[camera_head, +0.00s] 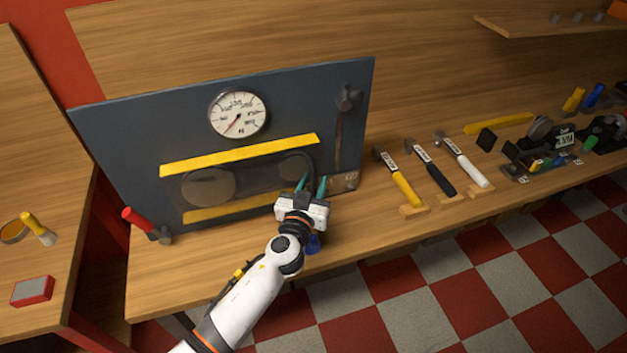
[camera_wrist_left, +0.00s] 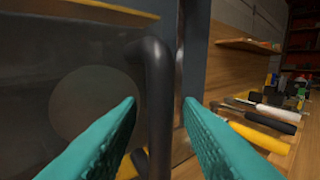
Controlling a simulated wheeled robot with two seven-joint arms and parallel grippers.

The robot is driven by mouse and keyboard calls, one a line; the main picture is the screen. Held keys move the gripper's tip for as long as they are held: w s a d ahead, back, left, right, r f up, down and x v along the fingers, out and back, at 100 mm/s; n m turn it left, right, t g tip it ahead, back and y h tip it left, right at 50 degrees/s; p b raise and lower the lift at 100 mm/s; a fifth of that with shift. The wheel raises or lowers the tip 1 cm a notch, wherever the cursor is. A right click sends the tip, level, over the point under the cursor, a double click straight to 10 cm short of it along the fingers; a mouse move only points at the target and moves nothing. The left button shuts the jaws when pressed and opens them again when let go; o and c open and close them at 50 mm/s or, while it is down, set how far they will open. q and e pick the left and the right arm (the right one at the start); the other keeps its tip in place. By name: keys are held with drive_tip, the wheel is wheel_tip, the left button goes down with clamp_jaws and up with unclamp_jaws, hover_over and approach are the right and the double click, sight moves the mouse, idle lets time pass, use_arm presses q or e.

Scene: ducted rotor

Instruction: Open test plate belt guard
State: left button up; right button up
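The belt guard (camera_head: 235,178) is a dark see-through panel on the upright blue-grey test plate (camera_head: 135,130), with yellow strips along its top and bottom. Round pulley shapes show through it, and it lies flat against the plate, closed. My left gripper (camera_head: 313,182) is at the guard's right end, its teal fingers pointing at the plate. In the left wrist view, the guard's dark bent handle (camera_wrist_left: 155,85) stands between the two open fingers (camera_wrist_left: 162,112), with a visible gap on each side. My right gripper is out of view.
A gauge (camera_head: 238,114) and a lever (camera_head: 340,125) are on the plate. A red-handled tool (camera_head: 135,218) is at its lower left. Several hammers, including a yellow-handled one (camera_head: 403,185), lie to the right on the wooden bench (camera_head: 375,222). Checkered floor is in front.

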use_arm(q)
drive_tip(key=shift+w+d, duration=0.1)
drive_tip(key=shift+w, duration=0.2)
clamp_jaws()
drive_tip(key=shift+s, duration=0.15)
